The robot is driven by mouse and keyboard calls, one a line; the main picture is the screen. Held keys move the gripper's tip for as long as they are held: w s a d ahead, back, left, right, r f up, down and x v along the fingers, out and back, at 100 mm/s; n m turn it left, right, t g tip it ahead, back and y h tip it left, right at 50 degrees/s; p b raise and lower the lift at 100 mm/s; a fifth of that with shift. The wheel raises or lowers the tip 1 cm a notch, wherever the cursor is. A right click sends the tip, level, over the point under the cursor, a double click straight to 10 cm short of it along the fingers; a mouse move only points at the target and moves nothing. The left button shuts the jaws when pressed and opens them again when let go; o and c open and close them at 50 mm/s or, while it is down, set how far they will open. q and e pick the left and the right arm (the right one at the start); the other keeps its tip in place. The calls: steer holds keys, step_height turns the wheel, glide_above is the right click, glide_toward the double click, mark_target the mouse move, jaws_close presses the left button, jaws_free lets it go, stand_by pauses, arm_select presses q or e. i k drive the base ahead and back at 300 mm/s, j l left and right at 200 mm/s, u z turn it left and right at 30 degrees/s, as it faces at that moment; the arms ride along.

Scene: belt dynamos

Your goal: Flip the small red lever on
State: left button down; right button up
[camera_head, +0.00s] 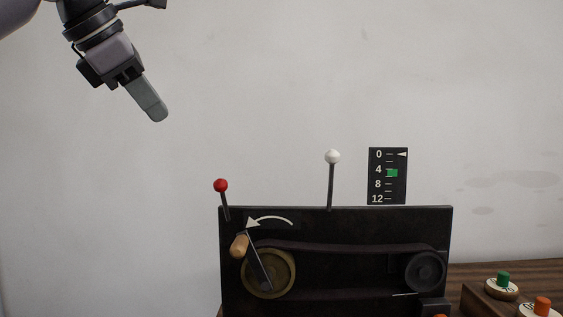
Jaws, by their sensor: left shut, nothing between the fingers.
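The small red lever (221,186) is a red ball on a thin dark stem at the top left corner of a black machine panel (340,225). Its stem leans slightly to the left. My left gripper (154,110) is shut and empty, above and to the left of the red lever, clear of it and in front of the pale wall. It points down and to the right. My right gripper does not show.
A taller white-knobbed lever (332,157) stands upright on the panel. A scale (388,176) with a green marker is right of it. A wooden crank handle (239,246) and belt wheels are on the panel's face. A green button (503,279) and an orange button (542,305) are at lower right.

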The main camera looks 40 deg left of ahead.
mark_target(221, 185)
steer(key=k+l, duration=0.15)
steer(key=l, duration=0.15)
steer(key=k+l, duration=0.1)
steer(key=l, duration=0.25)
steer(key=k+l, duration=0.15)
steer(key=l, duration=0.15)
steer(key=k+l, duration=0.15)
steer(key=l, duration=0.15)
